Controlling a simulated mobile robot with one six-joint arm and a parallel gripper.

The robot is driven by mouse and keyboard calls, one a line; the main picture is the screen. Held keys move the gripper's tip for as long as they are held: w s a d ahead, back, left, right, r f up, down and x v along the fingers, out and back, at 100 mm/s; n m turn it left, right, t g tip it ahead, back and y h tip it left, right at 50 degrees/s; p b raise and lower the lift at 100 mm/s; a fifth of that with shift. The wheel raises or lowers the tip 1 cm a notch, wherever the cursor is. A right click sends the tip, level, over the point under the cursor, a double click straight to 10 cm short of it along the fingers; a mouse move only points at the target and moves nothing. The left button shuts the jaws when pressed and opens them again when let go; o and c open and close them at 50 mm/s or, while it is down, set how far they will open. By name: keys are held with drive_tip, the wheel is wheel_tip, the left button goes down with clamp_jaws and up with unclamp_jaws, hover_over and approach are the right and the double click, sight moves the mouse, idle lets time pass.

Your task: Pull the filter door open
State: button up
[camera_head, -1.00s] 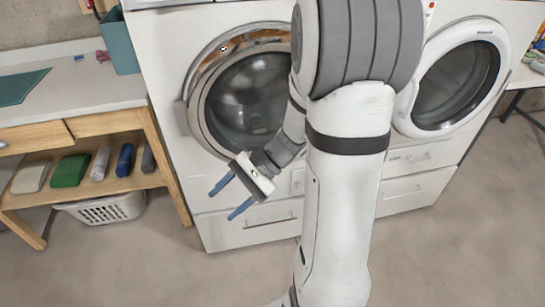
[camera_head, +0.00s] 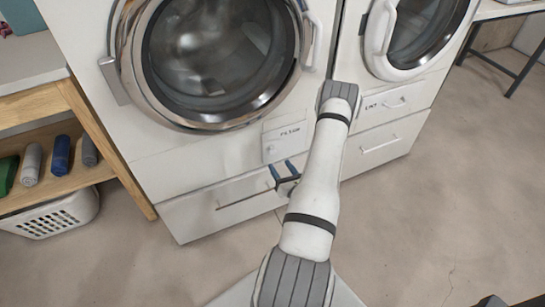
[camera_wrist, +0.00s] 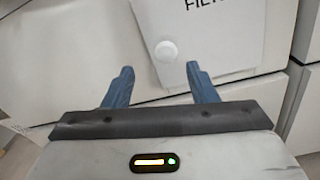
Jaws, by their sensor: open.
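The filter door (camera_head: 284,141) is a small white panel marked FILTER, low on the front of the left washing machine. It looks shut. In the wrist view the filter door (camera_wrist: 215,40) shows its round white knob (camera_wrist: 166,51), which lies ahead of and between my fingertips. In the wrist view my gripper (camera_wrist: 159,75) holds nothing, and the knob appears apart from both fingers.
The washer's round glass door (camera_head: 215,50) is above the filter door. A drawer with a slot handle (camera_head: 250,193) lies below. The right machine (camera_head: 390,105) stands beside it. A wooden shelf (camera_head: 100,140) and a white basket (camera_head: 60,215) are at left.

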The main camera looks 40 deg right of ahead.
sight(273, 153)
drive_tip(key=shift+h, duration=0.3)
drive_tip(key=x, duration=0.5)
drive_tip(key=b+x, duration=0.1)
drive_tip(key=x, duration=0.1)
drive_tip(key=shift+w+d+f, duration=0.25)
drive_tip(key=shift+d+f, duration=0.05)
drive_tip(key=shift+f, duration=0.05)
drive_tip(key=shift+c, duration=0.5)
clamp_jaws()
